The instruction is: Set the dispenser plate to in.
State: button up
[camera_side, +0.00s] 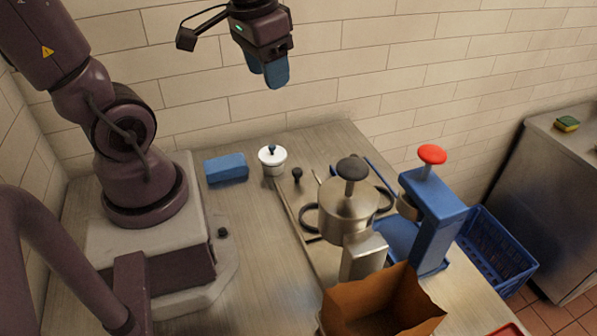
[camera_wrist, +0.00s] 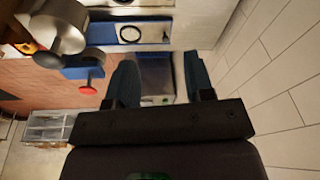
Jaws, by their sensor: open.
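A blue dispenser-like stand (camera_side: 437,222) with a red knob (camera_side: 432,154) on top stands right of the steel pot. A blue base plate (camera_side: 398,238) shows low beside it, partly hidden by the pot and a metal block; I cannot tell whether this is the dispenser plate or how it is set. In the wrist view the stand (camera_wrist: 82,68) and its red knob (camera_wrist: 88,90) are at the left. My gripper (camera_side: 268,76) is open and empty, high above the back of the counter, well away from the stand. Its fingers (camera_wrist: 160,82) show apart in the wrist view.
The lidded steel pot (camera_side: 345,210) has a black knob and ring handles. A white lidded jar (camera_side: 272,160), a blue block (camera_side: 226,168) and an open brown box (camera_side: 385,305) stand around. A blue crate (camera_side: 497,250) is beyond the counter's right edge.

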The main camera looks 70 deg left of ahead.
jog(key=w+a+f+m+g+h, duration=0.2)
jog(key=a+f+m+g, duration=0.1)
jog(key=a+f, duration=0.35)
jog(key=m+t+h, duration=0.1)
jog(key=m+h, duration=0.2)
jog(key=m, duration=1.4)
send_near(297, 170)
jog(key=shift+m, duration=0.3)
jog(key=x, duration=0.9)
jog(key=shift+f, duration=0.25)
grip_shut()
jog(key=shift+d, duration=0.15)
